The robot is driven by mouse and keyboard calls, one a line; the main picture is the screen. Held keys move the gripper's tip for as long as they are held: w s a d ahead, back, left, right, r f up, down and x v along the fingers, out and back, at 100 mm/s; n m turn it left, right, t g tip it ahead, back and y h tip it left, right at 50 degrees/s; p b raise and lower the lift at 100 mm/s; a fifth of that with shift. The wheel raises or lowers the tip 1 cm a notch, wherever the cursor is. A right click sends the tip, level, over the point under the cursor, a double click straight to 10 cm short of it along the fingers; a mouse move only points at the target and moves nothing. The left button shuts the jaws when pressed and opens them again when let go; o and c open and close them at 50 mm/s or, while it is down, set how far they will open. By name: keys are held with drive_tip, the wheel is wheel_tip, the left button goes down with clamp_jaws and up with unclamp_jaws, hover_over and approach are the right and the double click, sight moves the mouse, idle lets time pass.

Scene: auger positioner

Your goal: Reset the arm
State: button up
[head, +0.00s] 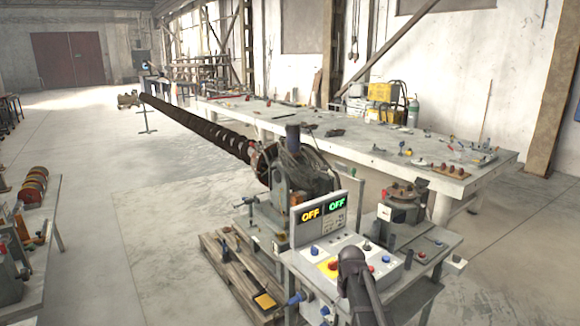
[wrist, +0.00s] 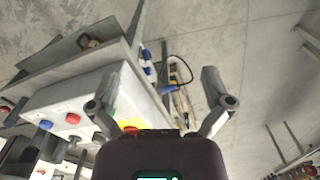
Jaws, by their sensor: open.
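My gripper (wrist: 160,92) shows in the wrist view with its two dark fingers spread wide apart and nothing between them. In the head view, a dark part of my arm (head: 358,285) rises from the bottom edge in front of the control box; the fingers cannot be made out there. The control box (head: 345,262) has blue and red buttons and a yellow patch with a red button. It also shows in the wrist view (wrist: 75,105), left of and partly behind my gripper. Two displays (head: 323,210) behind the box read "OFF", one orange and one green.
The auger (head: 200,125) runs back from the positioner (head: 290,170). A wooden pallet (head: 235,275) lies on the floor by the stand. A long workbench (head: 350,150) with tools stands behind. A table (head: 45,250) with parts is at left. Floor between is open.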

drive_tip(key=s+f+m+b, duration=0.2)
drive_tip(key=s, duration=0.6)
drive_tip(key=s+f+m+b, duration=0.1)
drive_tip(key=s+f+b, duration=0.1)
drive_tip(key=s, duration=0.6)
drive_tip(key=shift+f+m, duration=0.4)
drive_tip(key=shift+f, duration=0.3)
